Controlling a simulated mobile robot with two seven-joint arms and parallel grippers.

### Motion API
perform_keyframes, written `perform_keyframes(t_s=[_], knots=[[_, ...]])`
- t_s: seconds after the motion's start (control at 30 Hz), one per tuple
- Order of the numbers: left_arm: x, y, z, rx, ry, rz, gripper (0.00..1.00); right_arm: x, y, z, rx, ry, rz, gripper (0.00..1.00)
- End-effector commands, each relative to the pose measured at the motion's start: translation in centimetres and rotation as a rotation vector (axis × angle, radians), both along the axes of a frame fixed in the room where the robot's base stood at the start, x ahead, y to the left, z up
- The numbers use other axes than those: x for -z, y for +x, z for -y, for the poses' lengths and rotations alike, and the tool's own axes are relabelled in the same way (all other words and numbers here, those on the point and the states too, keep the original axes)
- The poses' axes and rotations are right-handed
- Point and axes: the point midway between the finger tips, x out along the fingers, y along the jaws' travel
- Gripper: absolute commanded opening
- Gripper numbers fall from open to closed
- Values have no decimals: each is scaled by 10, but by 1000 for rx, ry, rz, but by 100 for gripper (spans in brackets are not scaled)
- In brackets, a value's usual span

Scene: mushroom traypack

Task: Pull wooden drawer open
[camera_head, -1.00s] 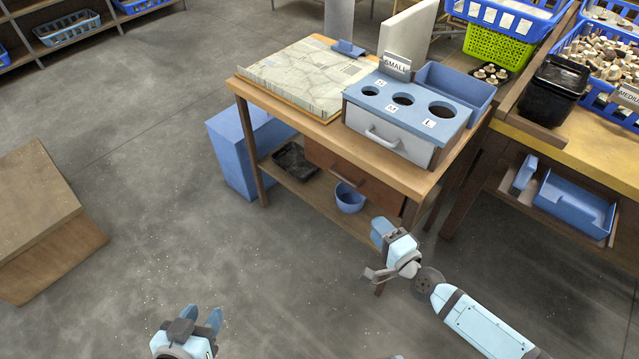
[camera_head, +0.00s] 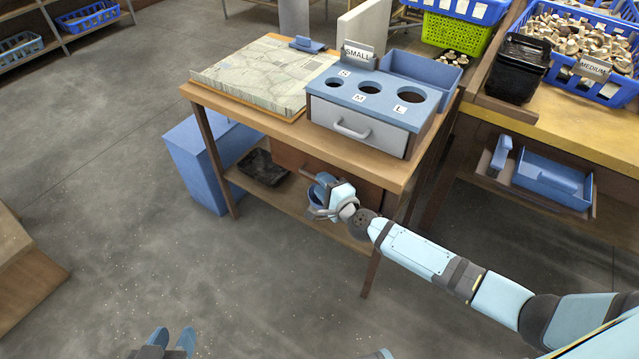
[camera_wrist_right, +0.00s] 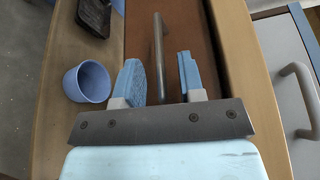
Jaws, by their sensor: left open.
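The wooden drawer (camera_head: 287,158) sits shut under the table top, its right part hidden behind my right gripper (camera_head: 322,196). In the right wrist view the drawer's brown front (camera_wrist_right: 200,30) fills the middle, with its dark bar handle (camera_wrist_right: 158,50) upright in the picture. My right gripper (camera_wrist_right: 158,82) is open, one blue finger to each side of the handle's line. The handle appears between or just beyond the fingertips; I cannot tell whether they touch. My left gripper (camera_head: 168,344) is open and empty at the bottom edge of the head view, over the floor.
A blue cup (camera_wrist_right: 87,82) and a black tray (camera_head: 263,168) stand on the shelf below the drawer. A grey drawer (camera_head: 358,127) with a light handle is on the table top (camera_head: 250,118). Bare floor lies in front of the table.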

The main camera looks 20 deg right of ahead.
Motion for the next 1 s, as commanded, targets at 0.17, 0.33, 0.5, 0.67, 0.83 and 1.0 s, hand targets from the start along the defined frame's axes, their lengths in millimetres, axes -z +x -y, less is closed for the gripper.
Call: perform_keyframes(t_s=[0.17, 0.33, 0.5, 0.67, 0.83, 1.0], knots=[[-6, 4, 4, 3, -21, 38, 43, 2, 15, -4, 0, -1, 0, 36], [-11, 5, 5, 5, -27, 49, 43, 2, 18, -5, 0, -1, -1, 36], [-14, 6, 5, 7, -26, 56, 43, 2, 17, -5, 0, -1, -1, 34], [-14, 7, 5, 9, -24, 58, 43, 2, 17, -5, 0, 0, 0, 0], [-13, 7, 5, 10, -21, 57, 43, 2, 17, -5, 0, 0, -1, 0], [-12, 7, 5, 11, -16, 48, 43, 1, 15, -8, 0, 1, -1, 0]])
